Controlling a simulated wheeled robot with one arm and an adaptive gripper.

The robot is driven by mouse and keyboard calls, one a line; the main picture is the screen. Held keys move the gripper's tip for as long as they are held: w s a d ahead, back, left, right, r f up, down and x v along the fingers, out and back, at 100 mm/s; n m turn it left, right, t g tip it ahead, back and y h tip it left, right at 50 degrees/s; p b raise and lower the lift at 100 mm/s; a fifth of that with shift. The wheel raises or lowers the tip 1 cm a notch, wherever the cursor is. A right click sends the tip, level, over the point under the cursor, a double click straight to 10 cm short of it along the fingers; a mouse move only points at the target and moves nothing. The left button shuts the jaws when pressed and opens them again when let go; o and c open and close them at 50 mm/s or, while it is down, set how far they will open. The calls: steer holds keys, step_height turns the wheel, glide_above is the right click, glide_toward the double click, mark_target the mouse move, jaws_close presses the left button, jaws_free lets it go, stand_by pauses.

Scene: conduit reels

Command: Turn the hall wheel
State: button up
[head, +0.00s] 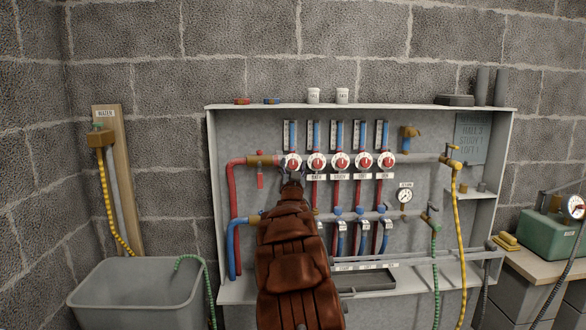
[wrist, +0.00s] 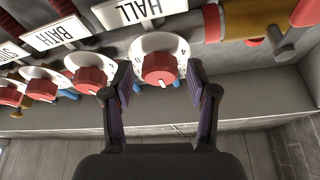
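The hall wheel is a red knob (wrist: 160,68) on a white numbered dial, beside the HALL label (wrist: 140,9) in the wrist view. In the head view the hall wheel (head: 293,163) is leftmost in the row of red wheels. My gripper (wrist: 159,80) is open, with one finger on each side of the hall wheel and visible gaps between the fingers and the red knob. In the head view my gripper (head: 291,179) is just below the wheel, and my brown arm hides the area beneath it, including the HALL label.
The BATH wheel (wrist: 90,75) is close beside my gripper. A red lever handle (head: 260,178) hangs left of the hall wheel in the head view. A grey sink (head: 135,292) stands at left.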

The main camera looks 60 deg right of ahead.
steer(key=c, duration=1)
steer(key=shift+n+p, duration=0.45)
steer(key=shift+n, duration=0.05)
steer(key=n+t+y+p, duration=0.1)
steer(key=n, duration=0.1)
steer(key=n+t+y+p, duration=0.1)
steer(key=n+p, duration=0.1)
steer(key=n, duration=0.1)
steer(key=shift+s+d+t, duration=0.1)
steer(key=shift+d+t, duration=0.05)
steer(key=shift+t, duration=0.25)
steer(key=shift+n+t+y+p, duration=0.4)
steer(key=shift+n+y+p, duration=0.25)
steer(key=shift+n, duration=1.05)
steer(key=shift+n+t+y+p, duration=0.45)
steer(key=shift+n+y, duration=0.3)
steer(key=shift+n, duration=0.95)
steer(key=o, duration=1.2)
steer(key=shift+c, duration=0.2)
